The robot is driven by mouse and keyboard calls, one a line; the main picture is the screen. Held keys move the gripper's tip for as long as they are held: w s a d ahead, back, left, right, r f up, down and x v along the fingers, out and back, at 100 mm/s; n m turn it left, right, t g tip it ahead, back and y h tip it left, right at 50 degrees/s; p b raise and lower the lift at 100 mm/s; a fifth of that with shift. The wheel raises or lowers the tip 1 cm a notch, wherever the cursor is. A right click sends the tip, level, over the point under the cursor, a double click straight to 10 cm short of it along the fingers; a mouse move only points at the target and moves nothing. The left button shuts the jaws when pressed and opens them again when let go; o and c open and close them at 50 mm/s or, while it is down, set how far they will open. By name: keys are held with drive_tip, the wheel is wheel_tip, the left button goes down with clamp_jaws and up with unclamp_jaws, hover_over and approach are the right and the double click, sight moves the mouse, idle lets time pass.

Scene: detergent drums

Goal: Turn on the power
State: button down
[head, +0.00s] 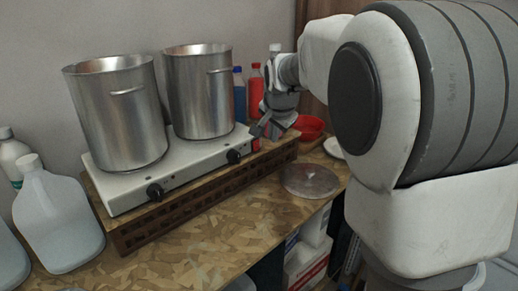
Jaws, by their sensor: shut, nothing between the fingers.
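A white double hot plate (195,172) sits on a brown slatted wooden stand. Two black knobs are on its front face: a left knob (155,193) and a right knob (233,156). My gripper (259,130) is shut and empty, just past the plate's right end, right of and a little above the right knob. A small red patch (254,144) shows below the fingertips; I cannot tell what it is. Whether the fingers touch anything cannot be told. I see no clear marking of the power state.
Two tall steel pots (116,112) (199,90) stand on the plate. Red (256,90) and blue bottles, a red bowl (309,127) and a round metal lid (310,181) are near my arm. White jugs (57,215) stand at left. The front counter (215,240) is clear.

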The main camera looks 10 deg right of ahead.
sight(257, 146)
drive_tip(key=w+a+f, duration=0.1)
drive_tip(key=w+f, duration=0.7)
drive_tip(key=w, duration=0.1)
drive_tip(key=shift+a+f, duration=0.35)
idle(0.3)
drive_tip(key=shift+w+a+b, duration=0.1)
drive_tip(key=shift+w+b, duration=0.05)
drive_tip(key=shift+b, duration=0.2)
drive_tip(key=shift+r, duration=0.1)
